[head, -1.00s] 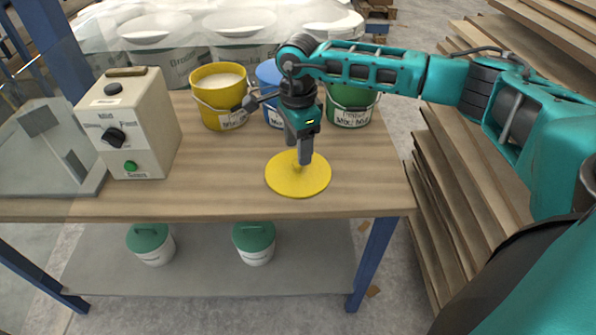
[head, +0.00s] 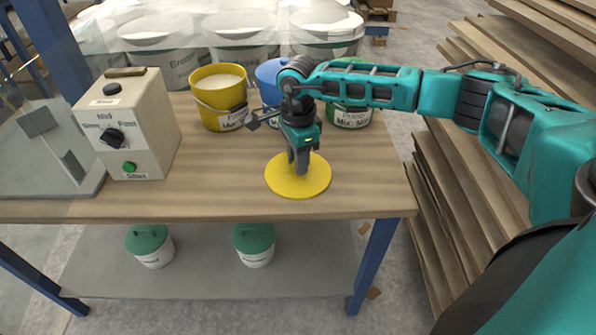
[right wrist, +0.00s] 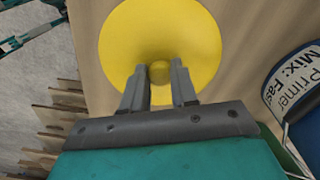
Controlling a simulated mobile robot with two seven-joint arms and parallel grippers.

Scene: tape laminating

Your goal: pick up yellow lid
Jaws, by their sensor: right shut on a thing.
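The yellow lid (head: 298,186) is a round flat disc near the front right of the wooden table. My right gripper (head: 301,168) points down at its centre. In the right wrist view the lid (right wrist: 160,35) has a small round knob at its middle, and the two fingers of the right gripper (right wrist: 159,77) are on either side of this knob, shut on it. The lid appears to lie on the table; I cannot tell any lift. My left gripper is not in view.
A yellow bucket (head: 219,98), a blue bucket (head: 269,80) and a green bucket (head: 349,112) stand at the table's back. A beige control box (head: 128,125) stands at the left. The wooden tabletop (head: 215,180) between box and lid is clear. Boards (head: 450,190) are stacked at right.

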